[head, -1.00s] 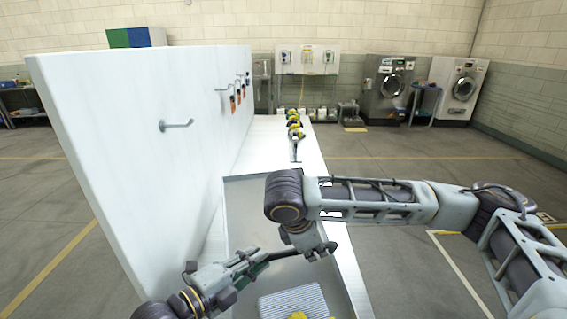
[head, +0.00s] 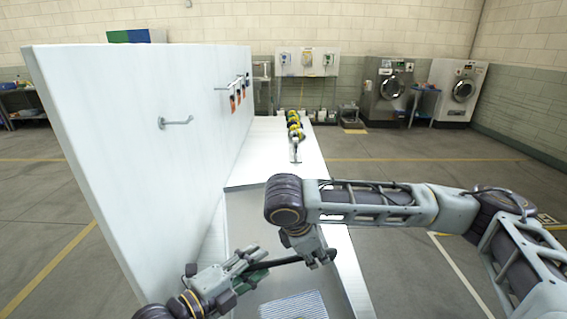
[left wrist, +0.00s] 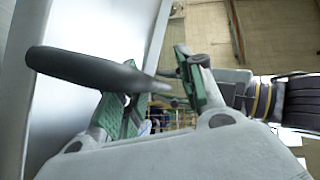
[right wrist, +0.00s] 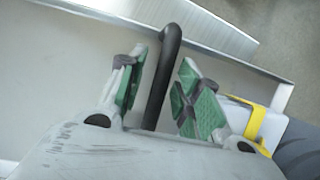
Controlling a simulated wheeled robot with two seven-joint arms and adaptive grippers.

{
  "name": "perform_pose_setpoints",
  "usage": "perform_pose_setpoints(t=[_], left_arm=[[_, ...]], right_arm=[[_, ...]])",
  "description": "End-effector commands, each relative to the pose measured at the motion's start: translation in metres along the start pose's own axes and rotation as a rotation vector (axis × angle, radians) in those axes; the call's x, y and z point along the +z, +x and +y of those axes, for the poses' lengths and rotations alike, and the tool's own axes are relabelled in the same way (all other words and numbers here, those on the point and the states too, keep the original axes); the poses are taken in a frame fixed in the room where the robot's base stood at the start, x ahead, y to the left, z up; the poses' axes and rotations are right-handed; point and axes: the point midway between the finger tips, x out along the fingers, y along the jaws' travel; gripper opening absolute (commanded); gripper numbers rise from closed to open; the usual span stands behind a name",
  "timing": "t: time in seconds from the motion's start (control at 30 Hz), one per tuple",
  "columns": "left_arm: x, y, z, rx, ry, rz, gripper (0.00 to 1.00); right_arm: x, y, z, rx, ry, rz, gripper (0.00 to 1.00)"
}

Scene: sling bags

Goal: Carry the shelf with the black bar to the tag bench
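A black bar (head: 290,261) spans the gap between my two grippers above a grey metal surface (head: 248,218). I cannot tell whether that surface is the shelf. My left gripper (head: 250,268) is at the bar's left end. In the left wrist view its green-padded fingers (left wrist: 158,85) are apart, and the bar (left wrist: 85,68) crosses in front of them. My right gripper (head: 318,256) is at the bar's right end. In the right wrist view the bar (right wrist: 161,85), bent at its tip, runs between the fingers (right wrist: 164,62), with gaps beside it. The tag bench cannot be made out for certain.
A tall white panel (head: 140,150) with hooks (head: 176,122) stands on the left. A striped pad (head: 293,306) lies low in front. Black and yellow items (head: 295,128) stand on the white bench (head: 265,155) beyond.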

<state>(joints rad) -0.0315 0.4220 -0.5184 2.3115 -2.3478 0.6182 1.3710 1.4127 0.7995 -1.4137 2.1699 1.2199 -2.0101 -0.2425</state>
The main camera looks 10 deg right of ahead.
Motion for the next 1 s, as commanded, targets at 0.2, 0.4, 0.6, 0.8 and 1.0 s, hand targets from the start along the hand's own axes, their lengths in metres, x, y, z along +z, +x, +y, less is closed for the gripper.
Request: perform_pose_setpoints(t=[0.2,0.4,0.6,0.8,1.0], left_arm=[[-0.0011,-0.0003,-0.0037,-0.008,0.001,0.002,0.42],[-0.0012,-0.0003,-0.0035,-0.007,0.001,0.002,0.67],[-0.0012,-0.0003,-0.0033,-0.007,0.001,0.002,0.76],[-0.001,-0.0004,-0.0031,-0.006,0.001,0.002,0.76],[-0.0007,-0.0036,-0.0027,-0.006,0.0,0.001,0.76]], right_arm=[[0.0001,-0.0004,0.0003,0.001,0.001,0.0,0.36],[0.0002,-0.0005,0.0004,0.001,0.001,0.0,0.36],[0.0002,-0.0004,0.0004,0.001,0.001,0.0,0.36],[0.0002,-0.0004,0.0004,0.001,0.001,0.0,0.36],[0.0002,-0.0004,0.0004,0.001,0.001,0.0,0.36]])
